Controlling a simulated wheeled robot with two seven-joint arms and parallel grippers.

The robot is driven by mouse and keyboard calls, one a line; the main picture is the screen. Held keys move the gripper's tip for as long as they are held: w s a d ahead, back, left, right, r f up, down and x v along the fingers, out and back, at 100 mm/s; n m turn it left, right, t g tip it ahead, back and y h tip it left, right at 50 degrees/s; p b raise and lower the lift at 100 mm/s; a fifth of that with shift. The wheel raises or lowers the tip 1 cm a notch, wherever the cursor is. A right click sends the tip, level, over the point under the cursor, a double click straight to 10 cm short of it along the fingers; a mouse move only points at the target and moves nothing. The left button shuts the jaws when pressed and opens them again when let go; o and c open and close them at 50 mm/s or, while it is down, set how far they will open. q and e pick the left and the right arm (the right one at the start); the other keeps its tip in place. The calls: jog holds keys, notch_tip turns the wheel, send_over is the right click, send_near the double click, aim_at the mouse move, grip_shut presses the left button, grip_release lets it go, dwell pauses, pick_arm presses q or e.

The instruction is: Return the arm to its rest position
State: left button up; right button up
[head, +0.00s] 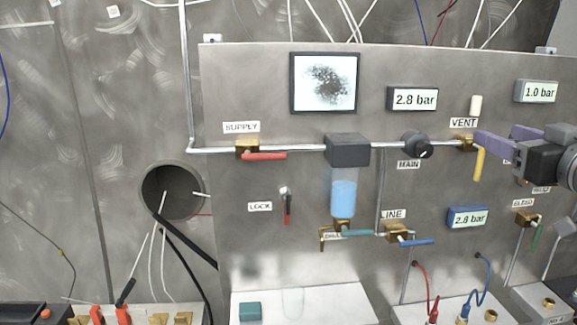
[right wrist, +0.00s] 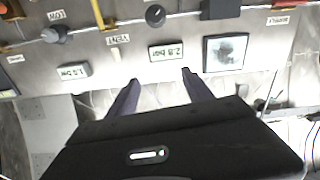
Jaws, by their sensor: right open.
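My right gripper (head: 480,140) comes in from the right edge of the head view, its purple fingers in front of the panel near the VENT valve (head: 467,143). In the right wrist view the gripper (right wrist: 160,78) has its two fingers spread wide with nothing between them. Whether a finger touches the VENT valve or its yellow handle (head: 479,163) cannot be told from the head view. The gripper body and wrist hide part of the panel at the right. My left gripper is in neither view.
The steel panel (head: 260,85) carries a SUPPLY valve with red handle (head: 264,156), a blue-liquid bowl (head: 343,198), a MAIN knob (head: 416,145) and a LINE valve with blue handle (head: 417,242). A ledge (head: 335,307) and cables lie below. Left of the panel is a round opening (head: 172,190).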

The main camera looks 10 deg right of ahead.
jog(key=w+a+f+y+b, duration=0.1)
jog(key=w+a+f+y, duration=0.1)
jog(key=w+a+f, duration=0.5)
jog(key=w+a+f+y, duration=0.1)
jog(key=w+a+f, duration=0.25)
jog(key=a, duration=0.65)
jog(key=w+a+f+g+y+b, duration=0.1)
jog(key=a+f+g+b, duration=0.35)
jog(key=f, duration=1.15)
jog(key=w+a+f+g+p, duration=0.15)
jog(key=a+f, duration=0.55)
jog(key=f, duration=0.9)
jog(key=s+a+f+g+b, duration=0.1)
jog(key=s+f+g, duration=0.15)
jog(key=f, duration=0.55)
jog(key=s+a+f+m+g+b, duration=0.15)
jog(key=s+f, duration=0.25)
jog(key=f, duration=0.5)
jog(key=s+a+f+g, duration=0.15)
jog(key=s+f, duration=0.25)
jog(key=f, duration=0.4)
jog(key=s+a+f+g+b, duration=0.1)
jog(key=s+f+g, duration=0.2)
jog(key=s+f, duration=0.7)
jog(key=s+a+f+m+g+b, duration=0.1)
jog(key=s+a+f+g+b, duration=0.1)
jog(key=s+f, duration=0.8)
jog(key=shift+s+f+g+y, duration=0.25)
jog(key=shift+s+g, duration=0.2)
jog(key=shift+s, duration=0.55)
